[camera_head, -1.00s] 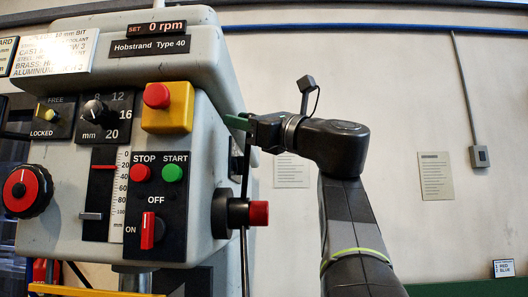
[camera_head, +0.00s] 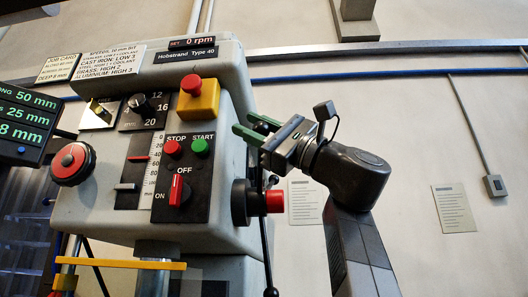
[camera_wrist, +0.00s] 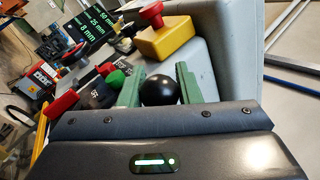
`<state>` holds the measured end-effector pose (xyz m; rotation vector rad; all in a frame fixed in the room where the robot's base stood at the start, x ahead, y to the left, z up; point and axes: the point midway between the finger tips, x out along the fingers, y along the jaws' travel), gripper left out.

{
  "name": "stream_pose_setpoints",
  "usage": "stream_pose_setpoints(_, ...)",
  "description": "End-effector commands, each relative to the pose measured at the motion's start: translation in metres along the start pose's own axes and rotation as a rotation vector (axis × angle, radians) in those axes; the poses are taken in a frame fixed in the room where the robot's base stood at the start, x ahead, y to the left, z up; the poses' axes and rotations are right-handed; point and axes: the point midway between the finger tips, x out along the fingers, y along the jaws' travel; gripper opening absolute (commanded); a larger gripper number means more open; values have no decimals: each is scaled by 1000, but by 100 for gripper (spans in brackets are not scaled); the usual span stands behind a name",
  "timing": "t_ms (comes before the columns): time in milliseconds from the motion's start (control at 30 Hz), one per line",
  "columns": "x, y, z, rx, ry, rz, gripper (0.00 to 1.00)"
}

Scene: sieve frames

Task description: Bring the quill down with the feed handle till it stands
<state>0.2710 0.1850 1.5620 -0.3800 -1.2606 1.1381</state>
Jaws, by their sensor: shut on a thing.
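The drill press quill (camera_head: 155,250) shows as a pale cylinder under the machine's head, its lower end out of view. The feed handle's hub (camera_head: 274,202) has a red cap and sits on the head's right side. Thin dark rods run from it; one ends in a black ball low down (camera_head: 271,293). My gripper (camera_head: 250,127) is at the head's upper right, its green fingers around a black ball knob (camera_wrist: 160,90), one on each side. A depth scale (camera_head: 150,180) with a red marker (camera_head: 138,158) and a grey pointer (camera_head: 126,187) is on the front.
Near the gripper are the yellow box with the red emergency button (camera_head: 191,86), the stop and start buttons (camera_head: 187,147) and the red switch (camera_head: 177,189). The speed display (camera_head: 192,42) reads 0 rpm.

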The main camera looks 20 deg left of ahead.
Motion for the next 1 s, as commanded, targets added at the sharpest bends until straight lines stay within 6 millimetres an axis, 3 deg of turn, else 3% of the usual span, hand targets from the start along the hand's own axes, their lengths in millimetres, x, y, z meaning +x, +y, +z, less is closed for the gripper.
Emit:
stream_pose_setpoints(33,-9,14,-2,-29,-21,5,0)
stream_pose_setpoints(500,-43,64,-5,-299,-199,39,0)
stream_pose_setpoints(1000,-58,85,-12,-441,-289,57,0)
